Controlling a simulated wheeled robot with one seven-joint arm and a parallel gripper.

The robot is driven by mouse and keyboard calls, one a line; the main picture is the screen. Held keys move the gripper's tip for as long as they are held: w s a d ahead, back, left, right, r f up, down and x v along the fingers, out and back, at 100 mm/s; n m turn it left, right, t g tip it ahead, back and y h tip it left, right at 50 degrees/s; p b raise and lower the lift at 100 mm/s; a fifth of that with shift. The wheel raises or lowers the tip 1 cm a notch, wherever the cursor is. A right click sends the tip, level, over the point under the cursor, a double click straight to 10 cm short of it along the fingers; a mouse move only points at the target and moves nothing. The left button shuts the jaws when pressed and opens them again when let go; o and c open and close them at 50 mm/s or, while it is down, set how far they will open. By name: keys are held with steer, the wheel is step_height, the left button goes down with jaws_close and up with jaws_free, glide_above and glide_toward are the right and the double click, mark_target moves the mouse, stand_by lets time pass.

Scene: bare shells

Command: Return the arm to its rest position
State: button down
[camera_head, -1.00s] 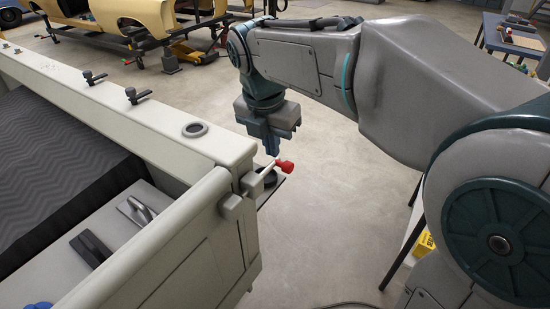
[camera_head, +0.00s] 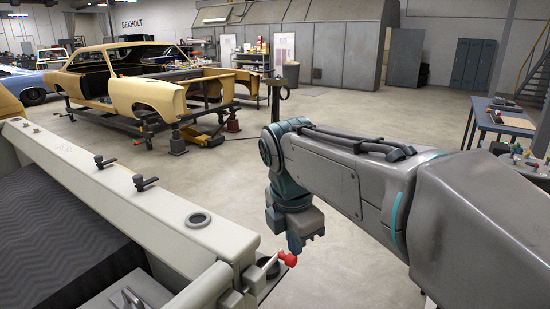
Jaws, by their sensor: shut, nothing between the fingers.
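My gripper (camera_head: 296,243) hangs at the end of my grey and teal arm, pointing down. It is shut and holds nothing. It is a little above and to the right of a red-knobbed lever (camera_head: 287,258) at the corner of a pale grey machine casing (camera_head: 150,210). A gap of floor shows between the gripper and the casing. My arm reaches in from the right side of the picture, with its wrist bent downward.
The casing, with black clamps (camera_head: 145,183) on its rim, fills the lower left. A yellow car shell (camera_head: 150,85) on a frame stands behind. A workbench (camera_head: 505,120) is at the far right. Open concrete floor (camera_head: 350,120) lies beyond my arm.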

steer(key=s+d+f+m, duration=0.5)
steer(key=m, duration=0.7)
steer(key=s+d+f+m+t, duration=0.1)
steer(key=s+d+f+m, duration=0.5)
steer(key=m, duration=0.6)
steer(key=shift+s+d+f+y, duration=0.15)
steer(key=shift+f+y, duration=0.15)
steer(key=shift+y, duration=0.1)
